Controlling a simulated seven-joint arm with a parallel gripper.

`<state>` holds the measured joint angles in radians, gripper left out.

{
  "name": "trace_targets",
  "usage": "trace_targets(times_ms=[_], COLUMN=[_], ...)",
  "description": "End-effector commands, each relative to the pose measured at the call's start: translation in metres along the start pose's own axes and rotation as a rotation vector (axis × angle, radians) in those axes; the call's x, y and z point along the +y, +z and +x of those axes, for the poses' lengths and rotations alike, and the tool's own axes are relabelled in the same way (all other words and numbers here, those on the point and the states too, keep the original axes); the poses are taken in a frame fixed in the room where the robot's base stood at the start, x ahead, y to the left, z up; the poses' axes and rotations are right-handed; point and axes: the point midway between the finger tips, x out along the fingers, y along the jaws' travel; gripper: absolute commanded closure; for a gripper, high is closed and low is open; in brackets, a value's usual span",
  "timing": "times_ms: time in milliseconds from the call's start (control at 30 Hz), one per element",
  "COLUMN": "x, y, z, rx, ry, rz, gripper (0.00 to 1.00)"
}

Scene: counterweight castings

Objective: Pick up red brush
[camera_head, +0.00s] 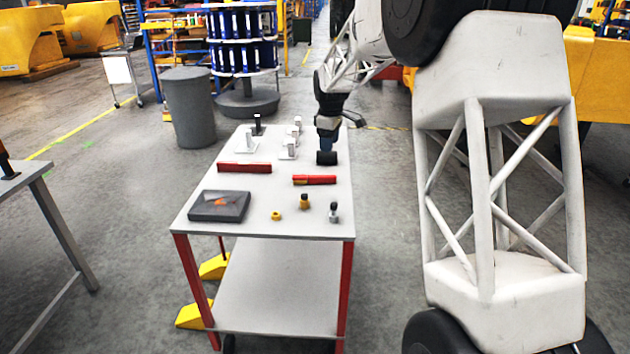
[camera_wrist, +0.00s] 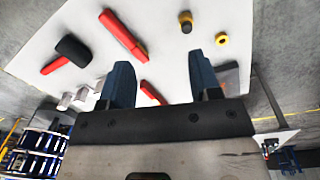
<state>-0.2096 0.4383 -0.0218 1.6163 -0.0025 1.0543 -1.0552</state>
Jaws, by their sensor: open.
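Several red things lie on the white-topped table, and I cannot tell for sure which is the brush. A slim red tool with a yellowish end (camera_head: 314,180) lies right of centre; it also shows in the wrist view (camera_wrist: 122,35). A longer dark red bar (camera_head: 245,167) lies left of it. In the wrist view a red piece (camera_wrist: 152,92) shows between my fingers, partly hidden by my gripper body. A black block with a red handle (camera_wrist: 72,50) lies at the left there. My gripper (camera_wrist: 160,78) is open and empty, above the table.
A dark tray (camera_head: 219,206), a yellow ring (camera_head: 276,216), a yellow-and-black piece (camera_head: 305,202) and a grey piece (camera_head: 334,212) are at the table's near end. Several pale brackets (camera_head: 246,144) stand at the far end. Bare tabletop lies between the red things.

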Motion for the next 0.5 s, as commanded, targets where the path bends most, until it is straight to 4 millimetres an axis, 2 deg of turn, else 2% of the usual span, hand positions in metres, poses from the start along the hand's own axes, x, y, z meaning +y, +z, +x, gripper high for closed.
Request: trace_targets(times_ms=[100,500], x=[0.017,0.063], y=[-0.021,-0.086], z=[0.021,0.091], rx=[-0.004,-0.012], ry=[-0.009,-0.035], rz=[-0.055,-0.246], gripper=[0.43,0.43])
